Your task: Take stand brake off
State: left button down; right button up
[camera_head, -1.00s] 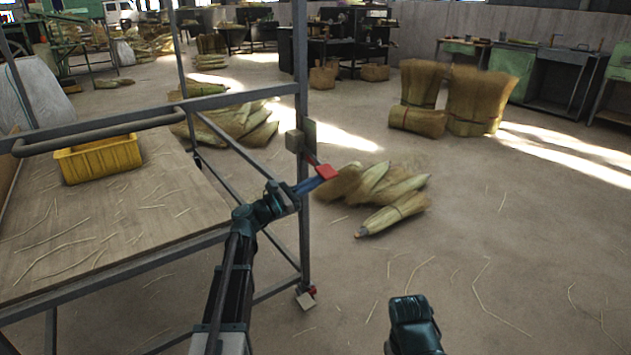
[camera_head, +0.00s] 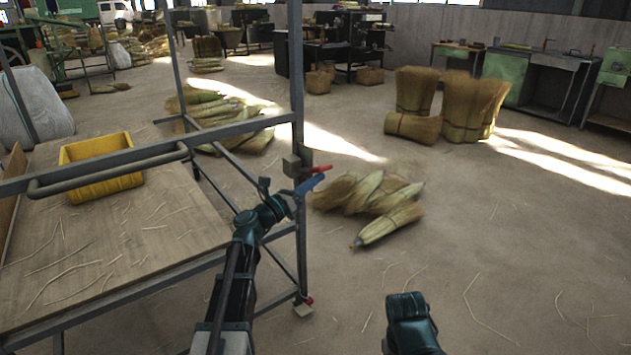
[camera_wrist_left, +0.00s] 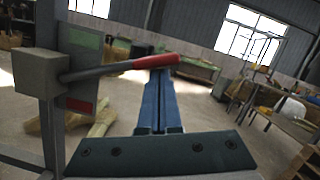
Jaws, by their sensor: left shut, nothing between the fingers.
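The stand (camera_head: 245,127) is a grey metal frame with a wooden deck. On its near right post is a brake box (camera_head: 291,166) with a lever whose red handle (camera_head: 320,169) points right, roughly level. In the left wrist view the lever's red handle (camera_wrist_left: 152,62) slopes slightly up to the right, and the plate behind it is green (camera_wrist_left: 84,40) above and red (camera_wrist_left: 80,105) below. My left gripper (camera_head: 322,178) is shut and empty, its blue fingers just below the handle. Whether they touch it I cannot tell. My right arm shows at the bottom, its fingers out of sight.
A yellow bin (camera_head: 100,187) sits on the deck behind a grey handle bar (camera_head: 110,172). A small red part (camera_head: 308,300) shows at the post's foot. Broom-straw bundles (camera_head: 375,205) lie on the floor to the right. The floor at right front is mostly clear.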

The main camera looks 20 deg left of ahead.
pick_arm(q)
jog(key=shift+w+a+r, duration=0.1)
jog(key=shift+r, duration=0.15)
dwell(0.3)
notch_tip(320, 180, down, 5)
jog(key=s+d+b, duration=0.2)
jog(key=b, duration=0.3)
jog(key=r+v, duration=0.1)
jog(key=v, duration=0.8)
jog(key=shift+a+b, duration=0.35)
jog(key=shift+a, duration=0.1)
